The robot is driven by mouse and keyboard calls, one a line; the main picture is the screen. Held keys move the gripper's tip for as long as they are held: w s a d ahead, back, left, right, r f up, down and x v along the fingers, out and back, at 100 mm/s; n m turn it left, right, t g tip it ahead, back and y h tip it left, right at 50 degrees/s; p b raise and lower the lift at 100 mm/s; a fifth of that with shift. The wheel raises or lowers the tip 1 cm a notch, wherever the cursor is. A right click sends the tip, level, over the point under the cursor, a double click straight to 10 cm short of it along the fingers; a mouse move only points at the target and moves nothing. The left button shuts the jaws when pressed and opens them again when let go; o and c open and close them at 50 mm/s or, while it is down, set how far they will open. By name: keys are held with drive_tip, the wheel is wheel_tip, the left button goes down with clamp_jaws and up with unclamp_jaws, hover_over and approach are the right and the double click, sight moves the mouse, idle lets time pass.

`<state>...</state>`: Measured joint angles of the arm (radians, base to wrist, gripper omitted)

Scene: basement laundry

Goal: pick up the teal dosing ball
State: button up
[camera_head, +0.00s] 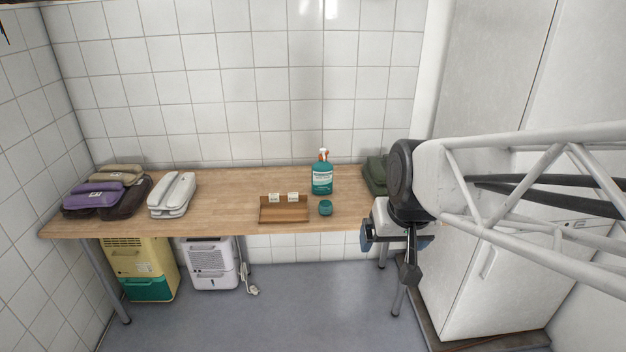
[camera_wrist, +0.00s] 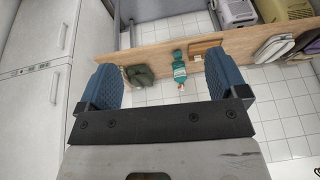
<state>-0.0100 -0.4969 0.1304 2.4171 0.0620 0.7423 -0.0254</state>
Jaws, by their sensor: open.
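The teal dosing ball (camera_head: 326,208) sits on the wooden table (camera_head: 225,185) near its front edge, just right of a small wooden tray and in front of a teal bottle. In the wrist view the ball (camera_wrist: 178,55) is small and appears close to the bottle, between my fingers in the picture but well beyond them. My gripper (camera_head: 390,256) is open and empty, in front of the table's right end, to the right of the ball and nearer the camera. Its two blue finger pads (camera_wrist: 163,82) stand wide apart in the wrist view.
The teal spray bottle (camera_head: 322,179) stands behind the ball. The wooden tray (camera_head: 284,215) holds two small white cards. A dark green bundle (camera_head: 375,175) lies at the table's right end; white (camera_head: 172,195) and purple (camera_head: 93,196) items lie left. A white cabinet (camera_head: 505,260) stands right.

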drive_tip(key=w+a+f+t, duration=0.1)
drive_tip(key=w+a+f, duration=0.15)
drive_tip(key=w, duration=0.85)
drive_tip(key=w+a+f+t, duration=0.15)
drive_tip(key=w+f, duration=0.25)
drive_tip(key=w, duration=0.8)
drive_tip(key=w+a+f+t, duration=0.15)
drive_tip(key=w+f, duration=0.25)
drive_tip(key=w, duration=0.7)
drive_tip(key=w+f+m+t, duration=0.1)
drive_tip(key=w+f+t, duration=0.1)
drive_tip(key=w+f, duration=0.8)
drive_tip(key=m+t+h, duration=0.1)
drive_tip(key=t+h, duration=0.1)
drive_tip(key=h, duration=0.1)
approach(326, 205)
drive_tip(key=shift+s+d+r, duration=0.1)
drive_tip(key=shift+s+d, duration=0.15)
drive_tip(key=shift+d, duration=0.1)
drive_tip(key=shift+x, duration=1.25)
drive_tip(key=shift+w, duration=0.1)
drive_tip(key=shift+a+x, duration=0.15)
drive_tip(key=shift+x, duration=1.1)
drive_tip(key=shift+a+x, duration=0.15)
drive_tip(key=shift+x, duration=1.1)
